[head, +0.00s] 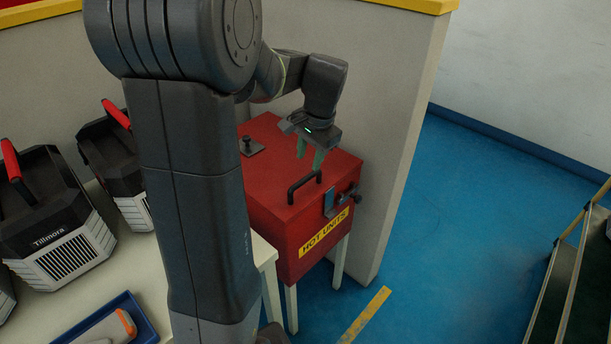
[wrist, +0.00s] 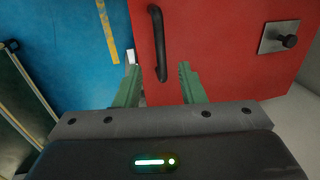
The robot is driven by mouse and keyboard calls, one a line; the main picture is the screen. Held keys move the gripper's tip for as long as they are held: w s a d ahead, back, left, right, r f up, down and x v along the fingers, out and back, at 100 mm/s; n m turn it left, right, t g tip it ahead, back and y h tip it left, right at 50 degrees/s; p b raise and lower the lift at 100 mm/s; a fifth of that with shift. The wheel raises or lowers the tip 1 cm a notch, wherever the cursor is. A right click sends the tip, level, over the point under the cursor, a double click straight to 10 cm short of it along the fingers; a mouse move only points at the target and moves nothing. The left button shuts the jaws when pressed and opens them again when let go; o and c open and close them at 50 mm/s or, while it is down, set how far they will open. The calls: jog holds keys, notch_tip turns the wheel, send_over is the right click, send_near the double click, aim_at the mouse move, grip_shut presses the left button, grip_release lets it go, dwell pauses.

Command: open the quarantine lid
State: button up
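The quarantine box is a red chest (head: 281,240) on pale legs, with a yellow "HOT UNITS" label on its front. Its red lid (head: 265,165) lies flat and shut. A black bar handle (head: 304,187) stands on the lid near the front edge, and it also shows in the wrist view (wrist: 157,44). A metal latch with a dark knob (head: 342,201) is on the front face. My gripper (head: 310,158) is above the lid, just behind the handle, fingers pointing down. In the wrist view its green fingers (wrist: 157,84) are apart with nothing between them; the handle is ahead of them.
A small plate with a knob (head: 250,147) sits on the lid's far left. A pale partition wall (head: 395,130) stands close behind and right of the chest. Tillmora units (head: 62,250) and a blue tray (head: 150,333) are on the left table. Blue floor (head: 460,240) is open to the right.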

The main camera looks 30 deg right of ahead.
aim_at(304, 179)
jog(key=f, duration=0.3)
jog(key=w+f, duration=0.1)
jog(key=f, duration=0.3)
jog(key=shift+w+a+b, duration=0.2)
jog(key=shift+b, duration=0.15)
grip_shut()
